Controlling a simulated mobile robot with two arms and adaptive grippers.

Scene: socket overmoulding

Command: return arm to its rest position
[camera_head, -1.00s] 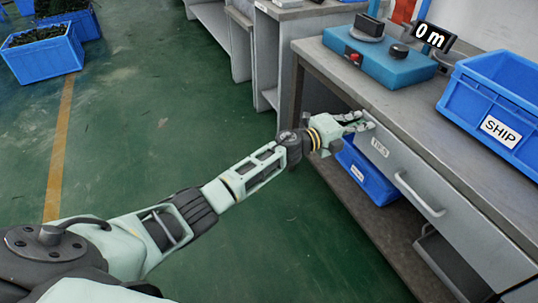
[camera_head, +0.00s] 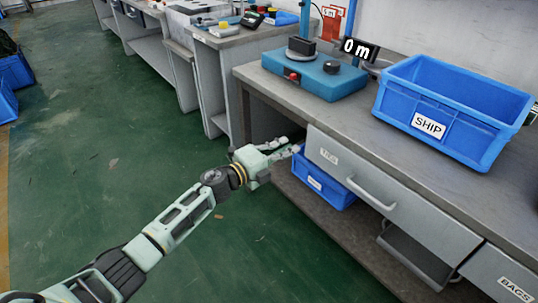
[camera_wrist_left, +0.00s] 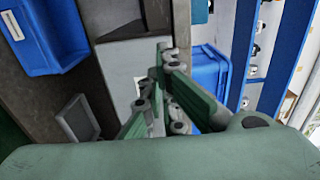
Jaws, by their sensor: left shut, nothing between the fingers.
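My left arm comes in from the lower left of the head view. Its left gripper (camera_head: 289,147) is at the left end of the workbench (camera_head: 263,85), close to the drawer front labelled TAGS and above the lower blue bin. The gripper is shut and holds nothing. Its green-padded fingers also show in the left wrist view (camera_wrist_left: 163,75). My right gripper is not in view.
A blue SHIP crate (camera_head: 457,146) and a teal scale (camera_head: 311,79) reading 0 m stand on the bench. A lower blue bin (camera_head: 322,190) sits on the shelf under the drawer (camera_head: 390,190). Green floor (camera_head: 110,170) left of the bench is clear.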

